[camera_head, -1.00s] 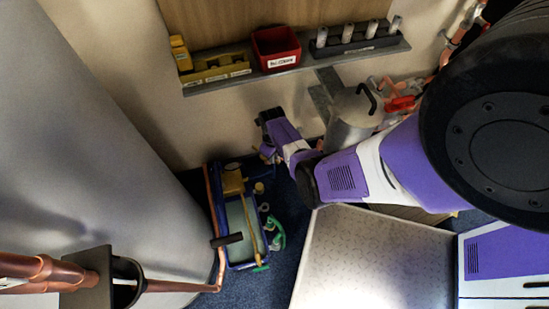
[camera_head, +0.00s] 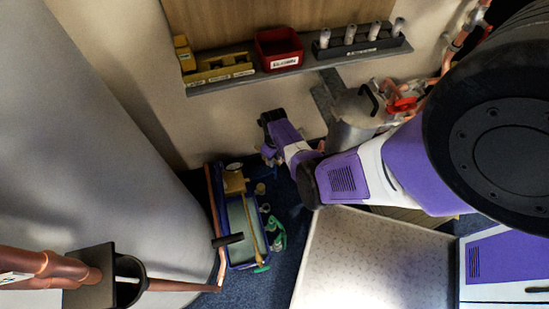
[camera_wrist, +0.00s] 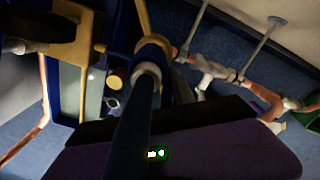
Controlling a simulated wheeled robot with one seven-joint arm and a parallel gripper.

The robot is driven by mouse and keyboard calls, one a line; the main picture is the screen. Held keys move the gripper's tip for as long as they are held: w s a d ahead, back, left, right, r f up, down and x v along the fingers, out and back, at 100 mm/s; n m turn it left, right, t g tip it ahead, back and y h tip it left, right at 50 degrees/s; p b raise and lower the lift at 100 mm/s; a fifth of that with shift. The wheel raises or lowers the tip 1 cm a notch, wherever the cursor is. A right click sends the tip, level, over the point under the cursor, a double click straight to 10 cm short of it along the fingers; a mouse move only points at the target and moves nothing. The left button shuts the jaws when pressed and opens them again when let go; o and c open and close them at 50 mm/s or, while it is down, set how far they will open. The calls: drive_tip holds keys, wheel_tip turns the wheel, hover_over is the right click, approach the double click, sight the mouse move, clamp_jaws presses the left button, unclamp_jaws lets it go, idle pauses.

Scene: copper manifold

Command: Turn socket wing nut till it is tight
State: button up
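I cannot single out the socket wing nut in either view. In the wrist view, copper pipes (camera_wrist: 265,94) with grey fittings and a whitish branched fitting (camera_wrist: 212,68) run at the upper right. The end of my arm with my gripper (camera_head: 268,150) is small and partly hidden near the wall, above the blue tray, in the head view. In the wrist view a dark rod with a pale ring (camera_wrist: 148,72) rises through the middle in front of my dark purple hand. The fingertips are too dark to make out.
A blue tray (camera_head: 233,266) with yellow and green items stands on the floor. A wall shelf (camera_head: 300,67) carries yellow holders, a red bin (camera_head: 279,48) and a black rack (camera_head: 357,42) of grey cylinders. A metal pot (camera_head: 352,118) and a large grey tank (camera_head: 95,130) flank the arm.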

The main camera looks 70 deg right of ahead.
drive_tip(key=shift+r, duration=0.1)
wheel_tip(320, 180, up, 8)
drive_tip(key=p, duration=0.3)
drive_tip(key=shift+f+p, duration=0.2)
drive_tip(key=shift+p, duration=0.2)
